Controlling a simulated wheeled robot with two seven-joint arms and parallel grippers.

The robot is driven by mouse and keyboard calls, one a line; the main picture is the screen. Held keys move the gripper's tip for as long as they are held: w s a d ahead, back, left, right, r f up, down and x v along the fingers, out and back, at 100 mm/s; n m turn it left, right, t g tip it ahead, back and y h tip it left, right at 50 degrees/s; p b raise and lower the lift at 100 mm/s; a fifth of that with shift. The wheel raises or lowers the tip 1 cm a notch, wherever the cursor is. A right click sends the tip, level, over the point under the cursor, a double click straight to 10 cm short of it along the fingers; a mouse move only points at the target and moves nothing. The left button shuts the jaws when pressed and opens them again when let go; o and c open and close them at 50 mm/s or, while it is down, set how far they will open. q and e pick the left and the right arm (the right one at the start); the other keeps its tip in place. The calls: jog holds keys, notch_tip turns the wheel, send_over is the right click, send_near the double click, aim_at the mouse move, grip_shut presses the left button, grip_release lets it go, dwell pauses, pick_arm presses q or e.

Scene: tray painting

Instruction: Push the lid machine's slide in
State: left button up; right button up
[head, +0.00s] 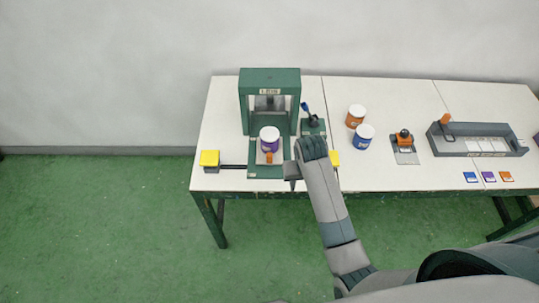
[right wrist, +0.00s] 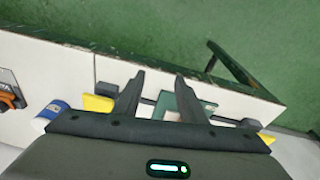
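The lid machine (head: 269,82) is a green frame with a label, standing at the left end of the table. My right gripper (head: 292,184) is at the slide's right front edge in the head view. In the right wrist view its two fingers (right wrist: 160,75) are apart with nothing between them; part of the green slide (right wrist: 167,104) shows beside one finger. Contact with it cannot be told. My left gripper is not in view.
Yellow blocks stand left (head: 209,158) and right (head: 335,157) of the slide. An orange jar (head: 355,116), a blue jar (head: 364,137), an orange-topped stamp (head: 404,138) and a grey tray (head: 437,141) are further right.

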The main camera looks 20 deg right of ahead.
jog(key=w+a+r, duration=0.3)
jog(key=w+r, duration=0.2)
jog(key=w, duration=0.4)
jog(key=w+a+r+m+g, duration=0.1)
jog(key=w+a+r, duration=0.2)
jog(key=w+r, duration=0.3)
jog(key=w, duration=0.2)
jog(key=shift+w+r+g+y, duration=0.15)
jog(key=shift+w+g+y, duration=0.15)
jog(key=shift+w, duration=0.05)
